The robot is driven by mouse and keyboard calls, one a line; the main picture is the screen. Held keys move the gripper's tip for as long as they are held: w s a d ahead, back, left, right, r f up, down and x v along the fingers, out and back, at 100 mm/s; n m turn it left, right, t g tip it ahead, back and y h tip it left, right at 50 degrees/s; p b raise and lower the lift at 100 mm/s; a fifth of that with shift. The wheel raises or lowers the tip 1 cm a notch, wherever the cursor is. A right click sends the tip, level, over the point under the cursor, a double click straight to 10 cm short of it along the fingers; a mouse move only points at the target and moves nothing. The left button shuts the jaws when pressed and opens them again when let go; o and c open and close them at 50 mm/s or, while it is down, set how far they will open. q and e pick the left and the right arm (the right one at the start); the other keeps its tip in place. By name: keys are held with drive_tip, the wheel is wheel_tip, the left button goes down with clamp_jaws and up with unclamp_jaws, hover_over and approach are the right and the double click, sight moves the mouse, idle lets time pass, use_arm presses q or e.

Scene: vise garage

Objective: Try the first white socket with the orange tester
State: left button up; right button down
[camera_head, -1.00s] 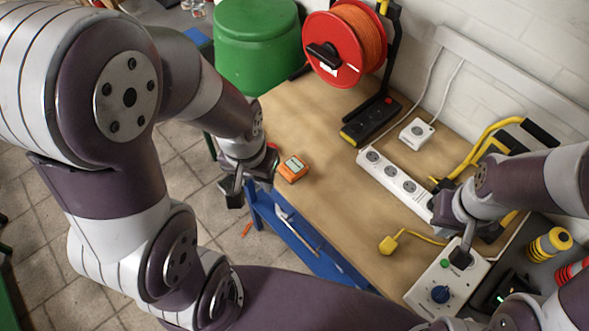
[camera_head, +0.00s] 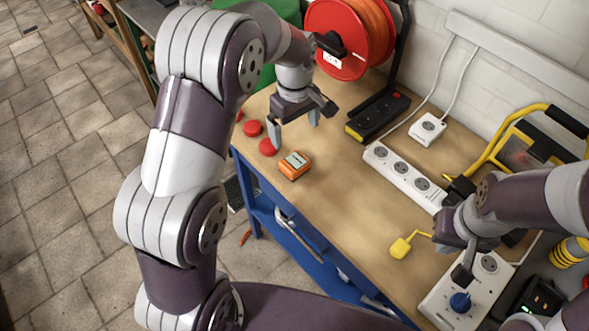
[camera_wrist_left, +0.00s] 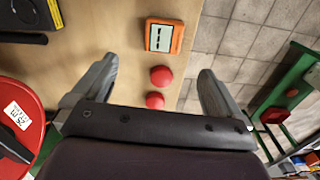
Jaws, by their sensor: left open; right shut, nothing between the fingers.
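The orange tester (camera_head: 295,165) with a grey display lies on the bench near its left edge. It also shows in the left wrist view (camera_wrist_left: 164,37), beyond the fingertips. My left gripper (camera_head: 293,122) is open and empty, above the bench and behind the tester in the head view. A white socket strip (camera_head: 405,178) with several round sockets lies on the right half of the bench. A separate white socket box (camera_head: 428,128) stands behind it. My right gripper (camera_head: 462,270) is shut and empty over a white box with a blue plug or knob (camera_head: 460,302).
Two red round pieces (camera_head: 267,147) lie beside the tester. A yellow plug (camera_head: 400,248) lies near the front edge. The middle of the bench is clear.

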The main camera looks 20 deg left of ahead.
use_arm(q)
drive_tip(key=shift+s+n, duration=0.35)
drive_tip(key=shift+n, duration=0.15)
drive_tip(key=shift+w+f, duration=0.1)
drive_tip(key=shift+f, duration=0.05)
hover_over(294, 161)
wheel_tip(294, 161, down, 7)
drive_tip(key=shift+f+p, duration=0.1)
drive_tip(key=shift+p, duration=0.25)
wheel_tip(294, 161, down, 5)
drive_tip(key=shift+f+p, duration=0.1)
drive_tip(key=shift+p, duration=0.5)
